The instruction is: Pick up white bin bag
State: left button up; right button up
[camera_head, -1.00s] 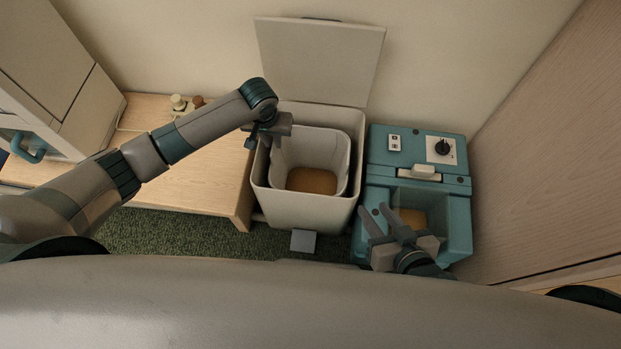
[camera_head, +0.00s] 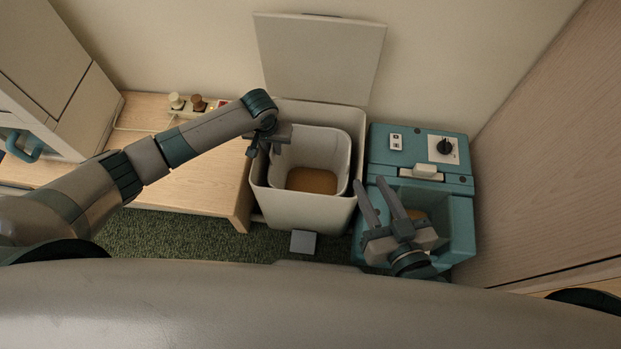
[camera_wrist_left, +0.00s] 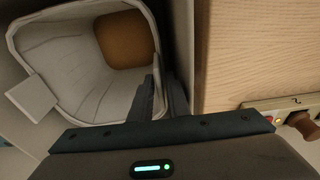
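The white bin bag (camera_head: 335,150) stands open inside a white pedal bin (camera_head: 300,212), with a brown patch at its bottom. In the left wrist view the bag (camera_wrist_left: 75,75) fills the upper left, with a pale tab on its rim. My left gripper (camera_head: 263,147) points down at the left rim of the bag. My right gripper (camera_head: 372,182) is open and empty, low at the right, over the left edge of a teal box.
The bin lid (camera_head: 320,55) stands open against the wall. The teal box (camera_head: 458,225) with a dial and a recess is right of the bin. A wooden bench (camera_head: 200,180) with a power strip (camera_head: 215,107) is at the left. Green carpet (camera_head: 170,232) lies in front.

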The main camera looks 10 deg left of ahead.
pick_arm(q)
grip_shut()
dwell(1.4)
